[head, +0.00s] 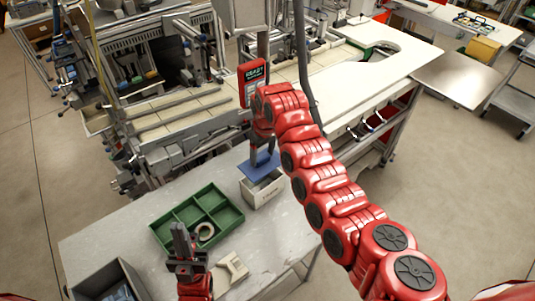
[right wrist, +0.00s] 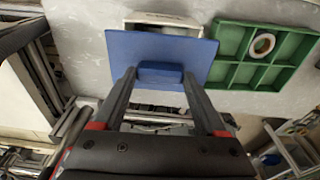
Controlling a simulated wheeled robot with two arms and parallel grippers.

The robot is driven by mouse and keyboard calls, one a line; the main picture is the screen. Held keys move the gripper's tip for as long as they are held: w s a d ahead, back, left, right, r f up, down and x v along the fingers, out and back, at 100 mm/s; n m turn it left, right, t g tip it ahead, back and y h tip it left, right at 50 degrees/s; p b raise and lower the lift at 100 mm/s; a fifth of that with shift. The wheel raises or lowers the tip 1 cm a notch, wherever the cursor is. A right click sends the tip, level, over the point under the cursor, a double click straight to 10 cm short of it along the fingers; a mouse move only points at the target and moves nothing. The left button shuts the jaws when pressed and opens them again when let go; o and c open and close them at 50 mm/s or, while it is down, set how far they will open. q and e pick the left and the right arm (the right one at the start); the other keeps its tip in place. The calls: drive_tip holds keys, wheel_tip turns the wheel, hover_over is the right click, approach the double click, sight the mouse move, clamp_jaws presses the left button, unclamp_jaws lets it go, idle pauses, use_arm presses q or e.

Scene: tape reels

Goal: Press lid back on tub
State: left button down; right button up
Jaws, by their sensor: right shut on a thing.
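The blue lid (head: 252,168) is a flat plate with a raised block handle; its underside is hidden. My right gripper (head: 263,146) is shut on that handle, which shows between its fingers (right wrist: 160,76) in the right wrist view. The pale tub (head: 266,192) stands on the table, and the lid (right wrist: 205,55) overlaps its top and sits tilted. The tub's rim (right wrist: 163,22) shows beyond the lid in the right wrist view. I cannot tell whether lid and tub touch. My left gripper (head: 180,234) points up over the table's front, its jaw gap unclear.
A green divided tray (head: 226,217) holding a pale tape ring (head: 205,231) is left of the tub. A pale bracket-like part (head: 232,270) lies in front of it. A grey bin (head: 108,284) is at the front left. Machinery stands behind the table. Bare table lies in front of the tub.

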sight(263, 164)
drive_tip(key=shift+f, duration=0.7)
drive_tip(key=shift+a+f+b, duration=0.1)
drive_tip(key=shift+f+b, duration=0.65)
drive_tip(key=shift+f, duration=1.6)
drive_tip(key=shift+f+b, duration=0.45)
drive_tip(key=shift+b, duration=0.7)
drive_tip(key=o, duration=1.3)
drive_tip(key=shift+r, duration=0.1)
